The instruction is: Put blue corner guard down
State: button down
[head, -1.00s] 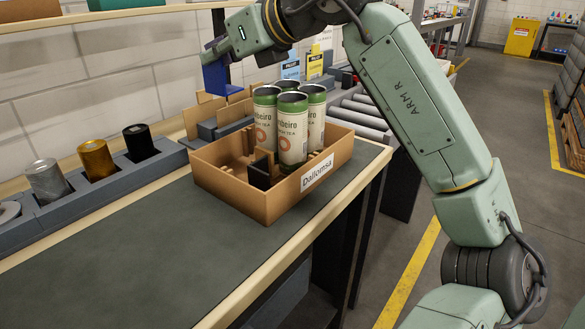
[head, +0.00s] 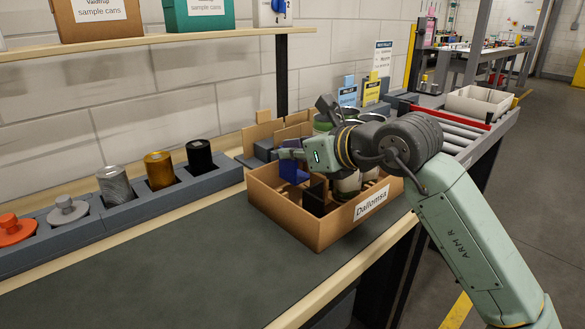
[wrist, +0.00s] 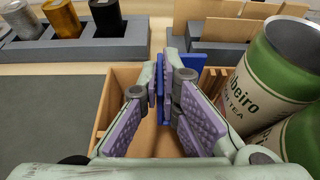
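The blue corner guard (head: 293,170) is at the back left of the cardboard box labelled Dallomsa (head: 329,232), low near the rim. In the wrist view the blue guard (wrist: 205,74) shows between and beyond my purple-padded fingers. My gripper (wrist: 166,88) is shut on it, pointing down into the box. In the head view my arm and wrist hide part of the box's inside. I cannot tell whether the guard touches the box floor.
Green-and-cream cans (wrist: 255,85) stand in the box, right of my gripper. Dark corner pieces (head: 315,196) are in the front left part. A grey holder (head: 160,203) with several cans and lids lies to the left. The dark worktop (head: 190,270) in front is clear.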

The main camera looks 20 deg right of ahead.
aim_at(296, 169)
jog(key=shift+f, duration=1.85)
jog(key=shift+f, duration=0.25)
jog(key=c, duration=1.8)
grip_release()
jog(key=shift+r, duration=0.1)
jog(key=shift+r, duration=0.2)
jog(key=b+v, duration=0.2)
jog(key=v, duration=1)
jog(key=shift+f, duration=0.1)
